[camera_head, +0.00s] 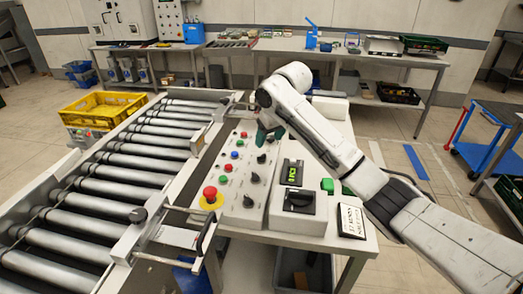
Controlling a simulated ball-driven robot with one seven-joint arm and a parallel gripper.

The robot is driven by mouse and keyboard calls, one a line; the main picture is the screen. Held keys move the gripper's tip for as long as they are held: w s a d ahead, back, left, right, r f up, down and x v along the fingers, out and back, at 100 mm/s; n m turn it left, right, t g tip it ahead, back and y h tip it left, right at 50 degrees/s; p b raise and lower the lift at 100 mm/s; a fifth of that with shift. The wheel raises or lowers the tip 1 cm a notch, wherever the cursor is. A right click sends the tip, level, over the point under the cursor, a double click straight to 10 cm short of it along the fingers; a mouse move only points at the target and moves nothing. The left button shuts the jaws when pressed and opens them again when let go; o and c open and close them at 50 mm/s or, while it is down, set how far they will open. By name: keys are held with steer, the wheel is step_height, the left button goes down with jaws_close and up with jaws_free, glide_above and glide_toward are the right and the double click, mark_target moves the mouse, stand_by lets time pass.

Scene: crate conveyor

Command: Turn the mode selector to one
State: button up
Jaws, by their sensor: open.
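The sloped grey control panel (232,217) stands beside the conveyor. It carries coloured buttons and several black rotary knobs, among them a near knob (248,201) and a middle knob (253,177). A box to its right bears a larger black rotary switch (299,200). The labels are too small to read, so I cannot tell which knob is the mode selector or where it points. My gripper (266,138), with dark green fingers, is at the far end of the panel, above or beside the far knobs. It appears empty; the arm partly hides the gap between its fingers.
A red emergency button (210,193) on yellow sits at the panel's near left. A roller conveyor (100,190) runs along the left, with a yellow crate (105,106) beyond. A small display (292,172), green block (327,185) and sign (351,221) stand on the right.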

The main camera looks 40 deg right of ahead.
mark_target(262, 156)
steer(key=x, duration=0.9)
steer(key=shift+p, duration=0.3)
steer(key=shift+a, duration=0.1)
steer(key=c, duration=1)
